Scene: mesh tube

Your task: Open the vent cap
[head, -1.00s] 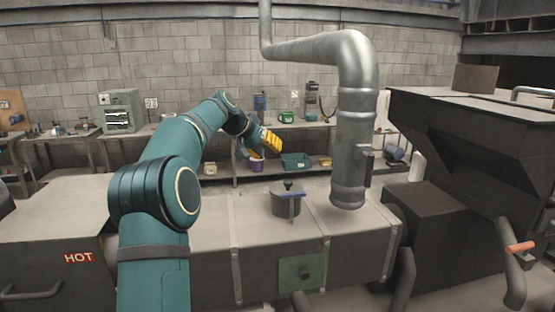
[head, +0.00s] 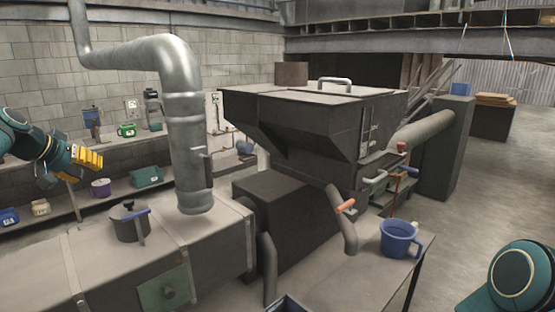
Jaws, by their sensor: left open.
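The likely vent cap (head: 129,224) is a dark round cap with a black knob and a blue lever handle. It sits on top of the long grey metal duct, left of the vertical pipe, and looks closed. My left gripper (head: 84,164), with yellow finger pads, is at the left, above and to the left of the cap. It is open, empty and apart from the cap. My right gripper is out of view; only a teal joint of my right arm shows at the bottom right corner.
A vertical silver pipe (head: 185,130) stands right of the cap. A large dark hopper (head: 300,115) is beyond it. A blue mug (head: 398,240) stands on a grey table (head: 365,280) at lower right. Shelves with bins line the back wall. Floor at the right is clear.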

